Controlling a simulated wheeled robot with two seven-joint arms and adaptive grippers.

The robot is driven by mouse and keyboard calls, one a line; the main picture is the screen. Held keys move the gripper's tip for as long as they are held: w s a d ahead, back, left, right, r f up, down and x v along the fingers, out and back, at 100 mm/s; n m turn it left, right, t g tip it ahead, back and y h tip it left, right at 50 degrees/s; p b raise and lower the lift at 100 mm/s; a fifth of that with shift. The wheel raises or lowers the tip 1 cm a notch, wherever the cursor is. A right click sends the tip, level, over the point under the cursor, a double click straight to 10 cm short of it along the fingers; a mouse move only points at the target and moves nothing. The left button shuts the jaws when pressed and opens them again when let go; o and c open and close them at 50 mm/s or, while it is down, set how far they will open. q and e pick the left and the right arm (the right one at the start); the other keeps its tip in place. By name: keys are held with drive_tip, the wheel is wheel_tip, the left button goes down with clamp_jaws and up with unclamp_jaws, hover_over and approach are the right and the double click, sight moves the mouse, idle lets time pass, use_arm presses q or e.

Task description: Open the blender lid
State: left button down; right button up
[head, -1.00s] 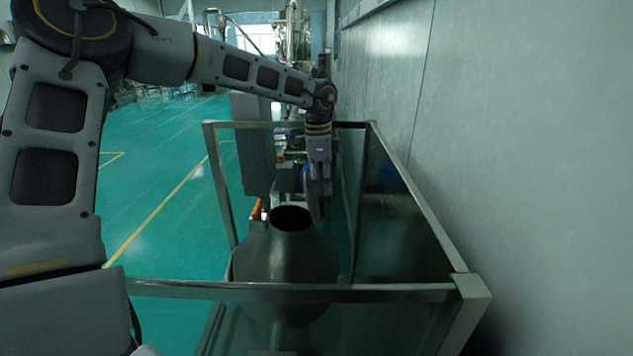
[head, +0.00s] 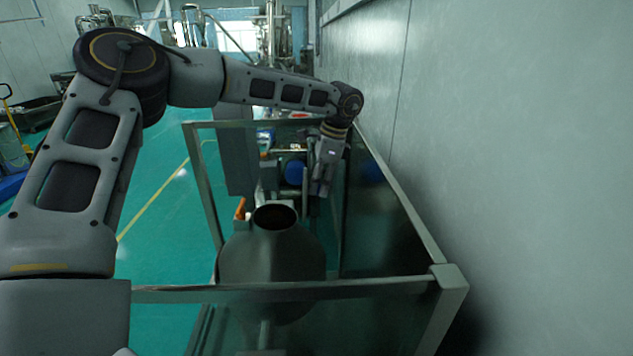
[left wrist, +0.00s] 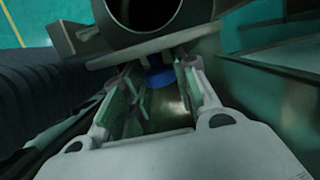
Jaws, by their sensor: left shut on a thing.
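The blender is a rounded grey metal vessel (head: 270,262); its round dark mouth (head: 275,217) is uncovered. The mouth also shows at the top of the left wrist view (left wrist: 145,10). My left gripper (head: 322,188) points down, to the right of the mouth and beyond it. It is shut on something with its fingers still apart. A flat grey plate, which looks like the blender lid (left wrist: 150,51), is seen edge-on at the fingertips in the left wrist view. The exact grip is hard to make out. My right gripper is not in view.
A metal frame (head: 290,292) with a corner post (head: 449,278) and dark side panels surrounds the vessel. A wall (head: 520,150) runs close along the right. An orange handle (head: 240,208) is left of the mouth. Green floor (head: 160,225) is open on the left.

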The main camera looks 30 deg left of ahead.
use_arm(q)
drive_tip(key=shift+s+d+f+g+y, duration=0.1)
drive_tip(key=shift+f+g+y, duration=0.2)
drive_tip(key=shift+f, duration=0.4)
drive_tip(key=c, duration=1.4)
unclamp_jaws()
drive_tip(key=o, duration=0.3)
drive_tip(key=shift+a+r, duration=0.1)
drive_tip(key=shift+a, duration=0.15)
drive_tip(key=shift+w+d+r, duration=0.2)
drive_tip(key=shift+d+r, duration=0.1)
drive_tip(key=shift+r, duration=0.1)
drive_tip(key=shift+v, duration=5.55)
drive_tip(key=shift+s+a+r, duration=0.1)
drive_tip(key=shift+s+a, duration=0.05)
drive_tip(key=shift+a, duration=0.05)
